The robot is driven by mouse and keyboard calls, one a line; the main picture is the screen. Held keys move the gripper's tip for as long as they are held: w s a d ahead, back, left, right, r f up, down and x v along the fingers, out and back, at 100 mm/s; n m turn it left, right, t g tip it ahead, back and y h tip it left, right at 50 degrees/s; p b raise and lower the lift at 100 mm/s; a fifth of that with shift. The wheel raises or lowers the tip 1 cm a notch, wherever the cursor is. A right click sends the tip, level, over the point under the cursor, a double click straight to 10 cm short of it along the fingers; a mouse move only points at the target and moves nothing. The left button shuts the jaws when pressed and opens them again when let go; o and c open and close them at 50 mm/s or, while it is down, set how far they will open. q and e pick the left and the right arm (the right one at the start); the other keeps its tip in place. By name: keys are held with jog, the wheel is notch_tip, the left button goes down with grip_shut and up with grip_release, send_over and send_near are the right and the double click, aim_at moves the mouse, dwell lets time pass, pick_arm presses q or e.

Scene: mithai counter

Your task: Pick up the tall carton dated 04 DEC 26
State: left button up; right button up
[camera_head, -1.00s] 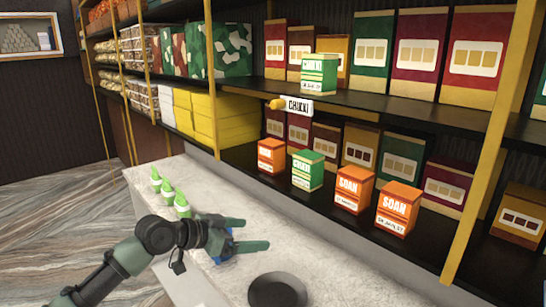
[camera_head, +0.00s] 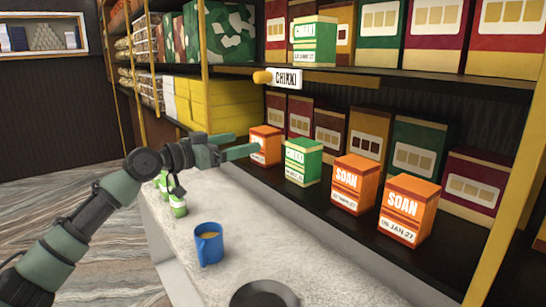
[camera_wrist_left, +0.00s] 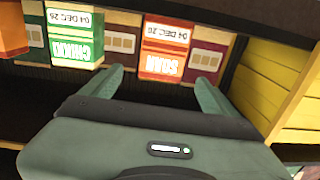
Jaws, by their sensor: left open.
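The leftmost orange SOAN carton (camera_head: 265,145) stands on the lower shelf. In the upside-down left wrist view this SOAN carton (camera_wrist_left: 165,46) reads 04 DEC 26 and lies ahead, between the finger lines. The green-and-cream CHIKKI carton (camera_head: 303,162) stands to its right; in the wrist view the CHIKKI carton (camera_wrist_left: 75,37) also reads 04 DEC 26. My left gripper (camera_head: 243,146) is open and empty, just in front of the leftmost orange carton; its fingers (camera_wrist_left: 158,80) show apart in the wrist view. My right gripper is not in view.
Orange SOAN cartons (camera_head: 354,185) stand farther right; the rightmost (camera_head: 407,210) reads JAN 27. A blue mug (camera_head: 208,244), dark plate (camera_head: 264,294) and green-capped bottles (camera_head: 178,206) stand on the counter.

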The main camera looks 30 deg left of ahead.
aim_at(265, 142)
pick_arm(q)
jog(key=w, duration=0.1)
jog(key=w+d+f, duration=0.1)
jog(key=w+p, duration=0.1)
jog(key=shift+w+d+f, duration=0.15)
jog(key=shift+w+d, duration=0.05)
jog(key=shift+w, duration=0.3)
jog(key=p+x, duration=0.4)
jog(key=shift+w+f, duration=0.15)
jog(key=shift+w, duration=0.25)
jog(key=shift+w+d+f, duration=0.1)
jog(key=shift+w, duration=0.05)
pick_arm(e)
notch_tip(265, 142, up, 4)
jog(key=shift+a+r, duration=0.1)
pick_arm(q)
jog(key=c, duration=1.7)
